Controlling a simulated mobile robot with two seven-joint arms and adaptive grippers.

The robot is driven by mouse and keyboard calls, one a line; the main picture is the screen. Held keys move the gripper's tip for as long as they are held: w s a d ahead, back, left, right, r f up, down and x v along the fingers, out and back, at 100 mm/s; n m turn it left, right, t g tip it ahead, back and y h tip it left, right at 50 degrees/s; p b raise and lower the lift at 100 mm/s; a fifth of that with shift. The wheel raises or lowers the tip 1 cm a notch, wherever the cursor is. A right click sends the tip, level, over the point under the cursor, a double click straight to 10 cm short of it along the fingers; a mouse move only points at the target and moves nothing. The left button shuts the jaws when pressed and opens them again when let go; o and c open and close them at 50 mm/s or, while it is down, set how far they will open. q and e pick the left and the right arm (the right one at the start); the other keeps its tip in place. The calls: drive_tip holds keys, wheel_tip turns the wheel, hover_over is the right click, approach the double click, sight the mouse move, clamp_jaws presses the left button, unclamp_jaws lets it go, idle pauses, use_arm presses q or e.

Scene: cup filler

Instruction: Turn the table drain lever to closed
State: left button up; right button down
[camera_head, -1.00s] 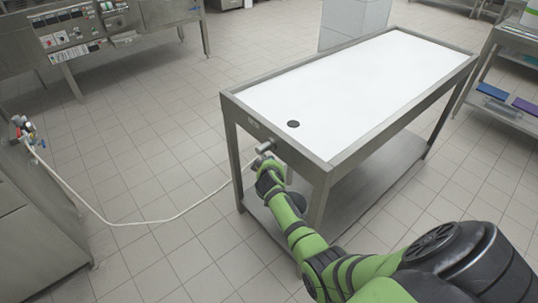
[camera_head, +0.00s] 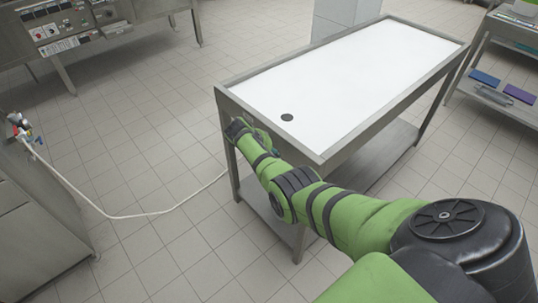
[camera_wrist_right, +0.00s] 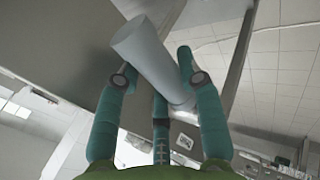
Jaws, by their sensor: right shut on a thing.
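My right gripper (camera_head: 236,128) is at the table's near-left end frame, below the rim, and covers the lever there in the head view. In the right wrist view, the lever (camera_wrist_right: 140,45) is a plain grey cylinder running diagonally. My right gripper (camera_wrist_right: 156,74) is shut on it, with teal fingers on both sides. Whether the lever's position counts as open or closed I cannot tell. My left gripper is not in view.
A white hose (camera_head: 150,214) runs across the tiled floor from a steel unit (camera_head: 40,225) at the left. A control bench (camera_head: 70,40) stands at the back left. A shelf rack (camera_head: 500,90) stands at the right.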

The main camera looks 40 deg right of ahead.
drive_tip(key=shift+r+g, duration=0.1)
drive_tip(key=shift+g, duration=0.2)
drive_tip(key=c, duration=1)
unclamp_jaws()
drive_tip(key=shift+c, duration=0.2)
drive_tip(key=shift+a+r, duration=0.2)
drive_tip(key=shift+r, duration=0.1)
drive_tip(key=v, duration=1.1)
drive_tip(key=shift+s+r, duration=0.1)
